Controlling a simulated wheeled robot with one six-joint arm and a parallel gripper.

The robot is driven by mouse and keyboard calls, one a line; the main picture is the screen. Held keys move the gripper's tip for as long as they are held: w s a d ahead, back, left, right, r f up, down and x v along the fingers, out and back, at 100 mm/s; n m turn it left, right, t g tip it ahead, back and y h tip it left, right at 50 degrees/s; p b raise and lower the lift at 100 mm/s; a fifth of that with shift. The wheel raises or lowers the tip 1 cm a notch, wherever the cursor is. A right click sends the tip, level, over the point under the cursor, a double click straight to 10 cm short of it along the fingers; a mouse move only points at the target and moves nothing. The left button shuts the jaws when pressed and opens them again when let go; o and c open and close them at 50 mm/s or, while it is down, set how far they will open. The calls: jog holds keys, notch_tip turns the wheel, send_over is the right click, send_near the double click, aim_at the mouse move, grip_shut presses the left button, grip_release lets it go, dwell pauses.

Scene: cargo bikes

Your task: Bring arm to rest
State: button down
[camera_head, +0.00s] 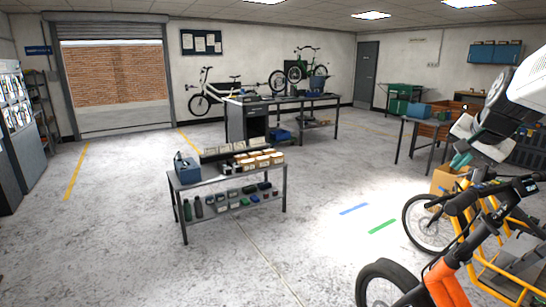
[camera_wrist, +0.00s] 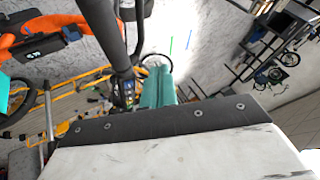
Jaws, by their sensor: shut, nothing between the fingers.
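My arm reaches in from the right edge of the head view, with white and dark links. My gripper (camera_head: 461,160) points down and to the left, above and behind the orange cargo bike (camera_head: 480,262). Its teal fingers are together and hold nothing. In the wrist view the closed teal fingers of my gripper (camera_wrist: 158,88) show at the centre, with a dark bike tube and handlebar close beside them on the left. I cannot tell how wide the gap between the fingers and the bike is.
A low grey parts table (camera_head: 232,182) with bins and bottles stands mid-floor. A cardboard box (camera_head: 447,180) sits behind the orange bike. The floor at left and centre is open.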

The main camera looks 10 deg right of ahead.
jog(key=s+a+f+n+g+y, duration=0.15)
jog(key=s+a+n, duration=0.35)
jog(key=a, duration=0.8)
jog(key=s+a+f+n+g, duration=0.2)
jog(key=s+a, duration=0.4)
jog(key=s, duration=0.3)
jog(key=s+a+f+n+g, duration=0.2)
jog(key=s+a+f+n, duration=0.2)
jog(key=s, duration=0.6)
jog(key=shift+a+f+n+y, duration=0.4)
jog(key=shift+a+f, duration=0.4)
jog(key=shift+a, duration=0.4)
